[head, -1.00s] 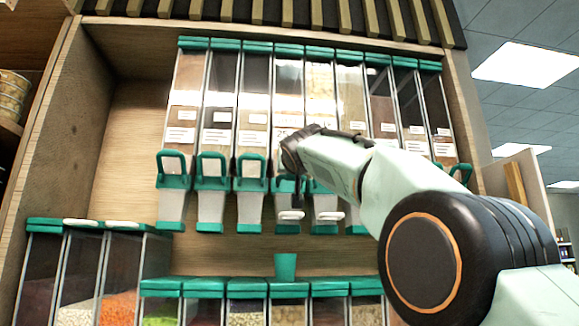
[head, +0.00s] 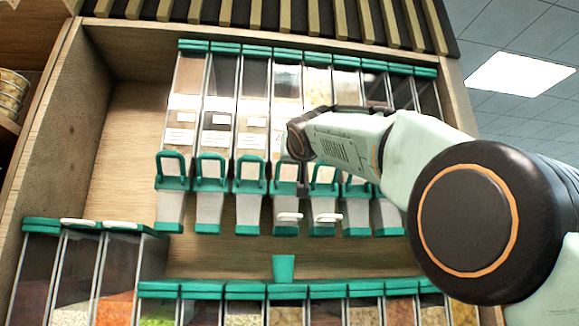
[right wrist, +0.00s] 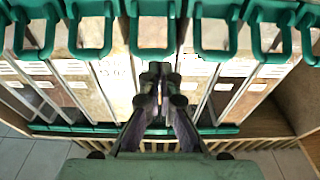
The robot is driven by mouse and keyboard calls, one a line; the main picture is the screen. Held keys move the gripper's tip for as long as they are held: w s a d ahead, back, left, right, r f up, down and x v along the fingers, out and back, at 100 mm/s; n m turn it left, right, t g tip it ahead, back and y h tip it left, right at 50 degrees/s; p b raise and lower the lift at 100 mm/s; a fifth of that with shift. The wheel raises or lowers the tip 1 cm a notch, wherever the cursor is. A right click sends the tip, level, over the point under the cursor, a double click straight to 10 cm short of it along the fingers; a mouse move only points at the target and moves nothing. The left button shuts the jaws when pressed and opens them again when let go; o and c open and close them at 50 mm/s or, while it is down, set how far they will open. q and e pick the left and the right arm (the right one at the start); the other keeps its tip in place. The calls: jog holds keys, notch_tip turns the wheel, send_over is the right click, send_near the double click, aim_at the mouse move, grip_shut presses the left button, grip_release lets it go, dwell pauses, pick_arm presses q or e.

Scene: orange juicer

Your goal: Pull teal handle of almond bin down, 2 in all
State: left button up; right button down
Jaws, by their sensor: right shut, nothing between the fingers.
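A row of tall clear bins with teal lids and teal loop handles fills the upper cabinet. I cannot read the labels to tell which bin holds almonds. My right gripper (right wrist: 158,78) is shut and empty, in front of the middle bins. The neighbouring handle (head: 324,178) stands up like the others. My left gripper is not in view.
A teal cup (head: 284,268) stands below the middle bins. Two white tabs (head: 290,217) stick out under the middle bins. A lower row of teal-lidded bins (head: 205,288) runs along the front. The cabinet's wooden side wall (head: 60,140) bounds the left.

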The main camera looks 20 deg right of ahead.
pick_arm(q)
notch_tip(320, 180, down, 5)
jog(key=b, duration=0.4)
pick_arm(e)
jog(key=s+f, duration=0.1)
jog(key=s+a, duration=0.1)
jog(key=s, duration=0.1)
jog(key=s+f, duration=0.1)
jog(key=s, duration=0.1)
jog(key=shift+a+f, duration=0.25)
jog(key=shift+f, duration=0.1)
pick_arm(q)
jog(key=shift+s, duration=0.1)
pick_arm(e)
jog(key=shift+s+r, duration=0.1)
pick_arm(q)
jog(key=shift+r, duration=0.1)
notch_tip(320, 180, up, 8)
jog(key=p, duration=0.7)
jog(key=shift+p, duration=0.3)
pick_arm(e)
jog(key=w+d+r, duration=0.1)
jog(key=w+r, duration=0.3)
jog(key=w, duration=0.3)
jog(key=shift+d, duration=0.4)
